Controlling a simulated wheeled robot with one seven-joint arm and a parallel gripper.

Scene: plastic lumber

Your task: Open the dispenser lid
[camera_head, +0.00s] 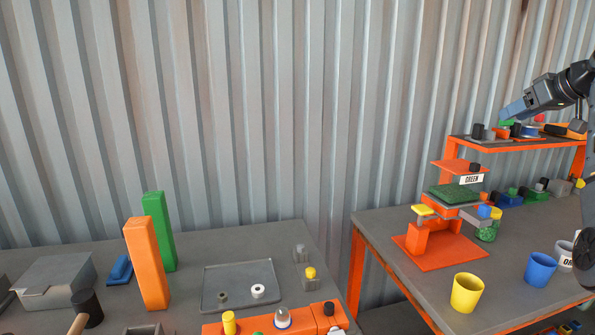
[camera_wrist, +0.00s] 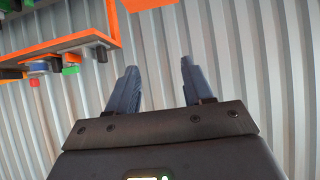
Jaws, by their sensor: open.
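The dispenser is an orange stand (camera_head: 437,251) on the right-hand table, with a white "GREEN" label (camera_head: 471,180). At its top is a flat orange plate (camera_head: 455,166) with a small black knob (camera_head: 474,168). A dark green slab (camera_head: 455,193) lies below the plate, and a cup of green bits (camera_head: 488,231) is at the lower right. I cannot tell for sure which part is the lid. My gripper (camera_head: 505,114) is up and to the right of the dispenser, apart from it. In the wrist view, my gripper's (camera_wrist: 158,66) two blue fingers are spread with nothing between them.
An orange shelf (camera_head: 520,144) with small items stands behind the dispenser, near my gripper; an orange shelf (camera_wrist: 70,38) shows in the wrist view. Yellow (camera_head: 467,293) and blue (camera_head: 540,269) cups stand in front. A corrugated wall (camera_head: 250,110) closes the back.

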